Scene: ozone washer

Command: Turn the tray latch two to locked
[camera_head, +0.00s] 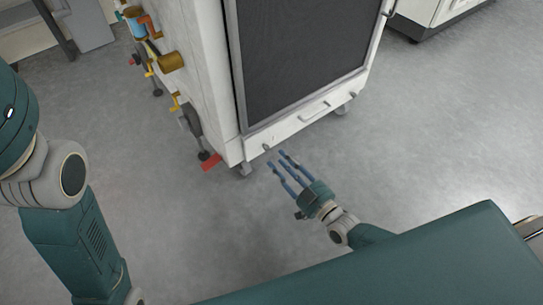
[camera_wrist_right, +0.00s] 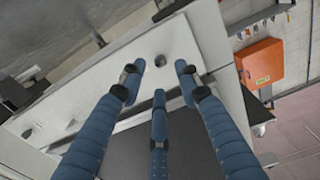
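The white washer cabinet has a narrow tray front (camera_head: 315,113) along its bottom, with a handle in the middle. A small grey latch (camera_head: 267,147) sits at its near left end and another small latch (camera_head: 352,94) at its far right end. I cannot tell which is numbered two. My right gripper (camera_head: 283,164) is just below and in front of the near latch, its blue fingers spread and empty. In the right wrist view, a round grey knob (camera_wrist_right: 160,63) lies between the fingertips, apparently untouched. My left gripper is out of view.
Pipes and yellow valves (camera_head: 172,62) run down the cabinet's left side, with a red pedal-like part (camera_head: 211,163) near the floor. A caster (camera_head: 244,170) stands beside it. The grey floor (camera_head: 430,140) to the right is clear. An orange box (camera_wrist_right: 260,63) shows in the wrist view.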

